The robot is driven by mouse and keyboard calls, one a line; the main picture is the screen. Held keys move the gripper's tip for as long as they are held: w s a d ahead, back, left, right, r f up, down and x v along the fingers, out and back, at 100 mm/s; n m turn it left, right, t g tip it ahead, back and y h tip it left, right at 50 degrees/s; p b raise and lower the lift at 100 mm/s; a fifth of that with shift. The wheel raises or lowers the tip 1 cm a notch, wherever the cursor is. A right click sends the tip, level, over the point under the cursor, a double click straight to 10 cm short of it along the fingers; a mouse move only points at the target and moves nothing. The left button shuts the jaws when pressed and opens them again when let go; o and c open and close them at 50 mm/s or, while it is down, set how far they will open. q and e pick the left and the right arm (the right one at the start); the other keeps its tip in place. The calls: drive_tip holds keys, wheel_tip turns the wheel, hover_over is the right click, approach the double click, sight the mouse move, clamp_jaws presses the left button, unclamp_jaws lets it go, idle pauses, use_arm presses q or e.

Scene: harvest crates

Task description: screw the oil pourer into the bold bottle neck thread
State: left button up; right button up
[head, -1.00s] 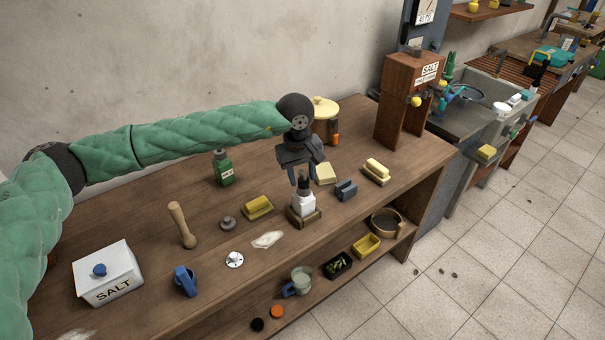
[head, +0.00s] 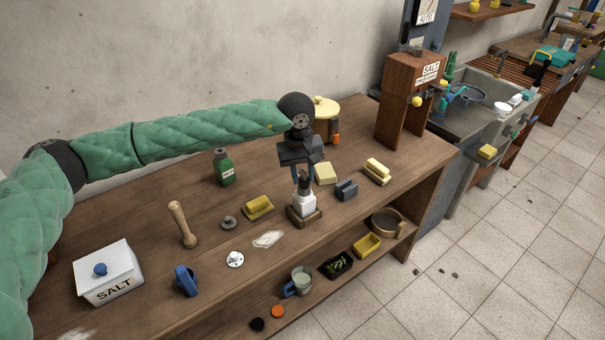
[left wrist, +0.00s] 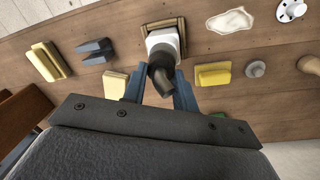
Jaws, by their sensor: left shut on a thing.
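The white bottle (head: 304,204) stands upright in a wooden holder (head: 304,219) on the workbench. The dark oil pourer (head: 305,185) sits upright at the top of the bottle. My left gripper (head: 304,176) points down over the bottle and is shut on the pourer. In the left wrist view, the pourer's bent dark spout (left wrist: 160,76) shows between the blue fingers (left wrist: 160,92), with the white bottle (left wrist: 162,38) beyond it. The neck thread is hidden, so I cannot tell how far the pourer is seated. My right gripper is not in view.
Close around the bottle are a yellow butter-like block (head: 258,206), a blue-grey block (head: 346,190), a pale block (head: 325,173) and a white spill (head: 268,239). The salt box (head: 107,277) is front left.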

use_arm(q)
drive_tip(key=m, duration=0.4)
drive_tip(key=shift+d+m, duration=0.15)
drive_tip(key=shift+m, duration=0.25)
drive_tip(key=o, duration=0.8)
drive_tip(key=r, duration=0.8)
drive_tip(key=a+r, duration=0.1)
drive_tip(key=r, duration=0.3)
drive_tip(key=shift+w, duration=0.15)
